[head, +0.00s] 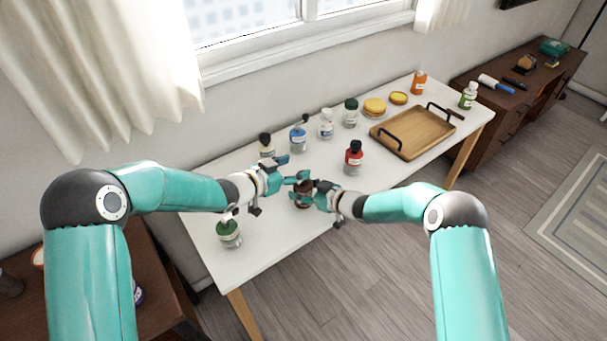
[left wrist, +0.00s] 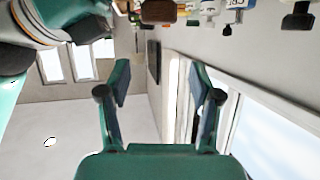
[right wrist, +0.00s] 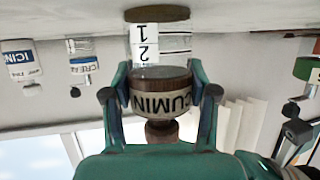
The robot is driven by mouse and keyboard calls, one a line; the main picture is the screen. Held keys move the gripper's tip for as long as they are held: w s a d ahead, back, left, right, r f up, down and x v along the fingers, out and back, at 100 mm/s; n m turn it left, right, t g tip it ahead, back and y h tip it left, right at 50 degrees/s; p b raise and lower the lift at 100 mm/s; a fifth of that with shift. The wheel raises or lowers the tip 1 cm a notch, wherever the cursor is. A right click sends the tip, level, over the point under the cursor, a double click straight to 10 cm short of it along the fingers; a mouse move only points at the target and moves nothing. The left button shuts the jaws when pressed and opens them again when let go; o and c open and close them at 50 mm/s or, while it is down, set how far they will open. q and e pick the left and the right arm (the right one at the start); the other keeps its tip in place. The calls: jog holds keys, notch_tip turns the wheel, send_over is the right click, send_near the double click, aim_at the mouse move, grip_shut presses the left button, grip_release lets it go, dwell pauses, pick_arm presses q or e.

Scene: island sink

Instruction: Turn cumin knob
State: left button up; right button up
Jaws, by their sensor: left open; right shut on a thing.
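The cumin jar (head: 303,198) stands near the front edge of the white table, mostly hidden by my right gripper (head: 306,187) in the head view. In the right wrist view, upside down, the band lettered CUMIN (right wrist: 160,103) is brown and cream with a small brown knob end. A clear part with the numbers 1 and 2 (right wrist: 146,45) adjoins it. My right gripper (right wrist: 160,94) is shut on this band, one finger on each side. My left gripper (head: 281,172) is open and empty, just left of the jar. It also shows open in the left wrist view (left wrist: 160,85).
A wooden tray (head: 425,138) lies at the right. My two grippers are close together.

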aim_at(303, 193)
pick_arm(q)
jog(key=s+a+f, duration=0.1)
jog(key=s+a, duration=0.4)
jog(key=shift+g, duration=0.3)
jog(key=x, duration=1.2)
jog(key=shift+r, duration=0.1)
jog(key=c, duration=1.2)
jog(key=shift+w+a+r+m+h, duration=0.1)
jog(key=shift+w+r+m+h, duration=0.15)
jog(key=shift+h, duration=0.25)
jog(key=shift+m+g+h, duration=0.3)
jog(key=shift+m+g, duration=0.15)
jog(key=shift+g, duration=0.15)
jog(key=shift+s+f+m+g+h, duration=0.1)
jog(key=shift+m+g+h, duration=0.5)
jog(key=shift+m+g, duration=0.65)
jog(key=shift+f+m+g+h, duration=0.1)
jog(key=shift+m+g+h, duration=0.5)
jog(key=shift+m+g, duration=0.65)
